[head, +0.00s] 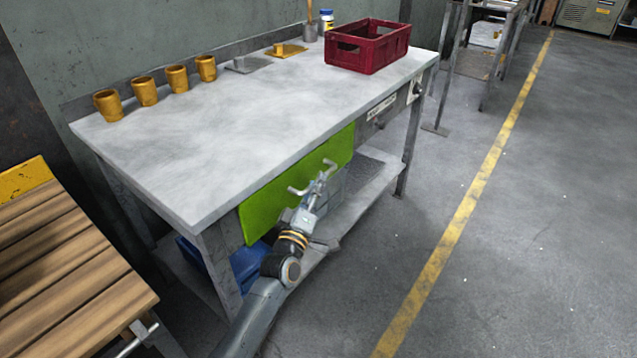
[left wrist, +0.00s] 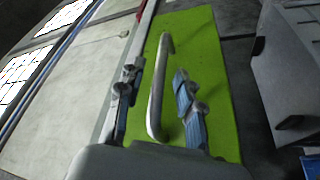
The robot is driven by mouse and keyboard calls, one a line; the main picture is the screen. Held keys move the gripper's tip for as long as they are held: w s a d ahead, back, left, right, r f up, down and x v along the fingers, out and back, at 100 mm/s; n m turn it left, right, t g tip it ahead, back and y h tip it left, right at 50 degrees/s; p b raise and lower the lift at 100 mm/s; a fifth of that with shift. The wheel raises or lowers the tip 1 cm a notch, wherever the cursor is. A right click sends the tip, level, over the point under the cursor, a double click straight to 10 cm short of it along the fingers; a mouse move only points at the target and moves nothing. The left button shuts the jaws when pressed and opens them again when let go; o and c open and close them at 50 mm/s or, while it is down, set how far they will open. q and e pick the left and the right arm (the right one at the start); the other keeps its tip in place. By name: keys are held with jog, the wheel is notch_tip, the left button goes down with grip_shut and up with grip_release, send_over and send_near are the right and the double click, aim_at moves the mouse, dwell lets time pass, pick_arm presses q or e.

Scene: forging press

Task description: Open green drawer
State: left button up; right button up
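The green drawer (head: 270,205) is a flat green front set under the grey workbench top, and it looks closed in the head view. It fills the middle of the left wrist view (left wrist: 205,60). Its pale bar handle (left wrist: 157,85) shows there between the two fingers of my left gripper (left wrist: 158,100). In the head view, my left gripper (head: 318,177) is at the drawer front by the handle (head: 297,190). The fingers are apart, one on each side of the handle, and I cannot tell whether either touches it. My right gripper is in neither view.
The workbench (head: 200,150) carries several brass cups (head: 145,92) and a red crate (head: 345,53). A grey drawer (head: 378,112) sits right of the green one. A blue bin (head: 247,268) stands below. A slatted wooden bench (head: 60,265) is at left; open floor lies at right.

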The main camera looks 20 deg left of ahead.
pick_arm(q)
jog(key=shift+x, duration=1.1)
grip_shut()
